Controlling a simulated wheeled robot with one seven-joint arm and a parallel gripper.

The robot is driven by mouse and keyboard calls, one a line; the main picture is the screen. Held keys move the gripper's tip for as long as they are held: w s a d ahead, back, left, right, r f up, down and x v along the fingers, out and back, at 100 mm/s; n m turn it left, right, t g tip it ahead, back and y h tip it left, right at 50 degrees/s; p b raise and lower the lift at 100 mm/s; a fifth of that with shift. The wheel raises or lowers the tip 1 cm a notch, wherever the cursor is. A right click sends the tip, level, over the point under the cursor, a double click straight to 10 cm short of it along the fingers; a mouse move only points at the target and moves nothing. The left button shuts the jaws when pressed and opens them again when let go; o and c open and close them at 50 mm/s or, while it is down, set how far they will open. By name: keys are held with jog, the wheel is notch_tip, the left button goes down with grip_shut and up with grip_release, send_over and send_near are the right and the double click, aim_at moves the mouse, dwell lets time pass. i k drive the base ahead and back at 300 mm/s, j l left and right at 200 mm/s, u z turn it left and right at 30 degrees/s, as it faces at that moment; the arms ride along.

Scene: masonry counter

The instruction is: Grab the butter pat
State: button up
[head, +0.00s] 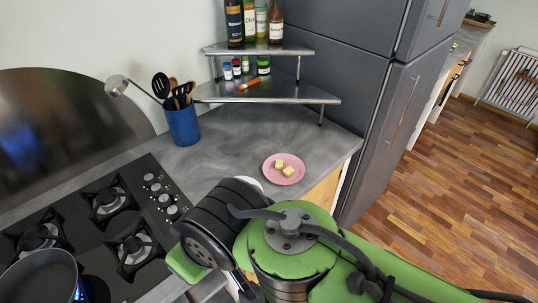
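Two small pale yellow blocks lie on a pink plate (270,174) on the grey counter, near its right edge. One butter pat (280,162) is toward the back of the plate. The other butter pat (288,171) is just in front and to the right, close to the first. I cannot tell which of the two the task means. My green and black arm fills the lower middle, in front of the plate. My gripper's fingers do not show, so I cannot see whether they are open or hold anything.
A gas hob (98,225) with a dark pan (42,279) is at the left. A blue utensil pot (183,126) stands at the back. A two-tier metal shelf (270,92) holds bottles and jars. A tall grey fridge (375,110) stands right of the counter. Counter left of the plate is bare.

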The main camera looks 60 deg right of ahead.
aim_at(287, 171)
jog(key=z, duration=2.05)
jog(key=l+u, duration=0.15)
jog(key=u, duration=0.25)
jog(key=i+l+u, duration=0.1)
jog(key=u, duration=0.25)
jog(key=l+u, duration=0.2)
jog(key=u, duration=0.2)
jog(key=l+u, duration=0.15)
jog(key=u, duration=0.25)
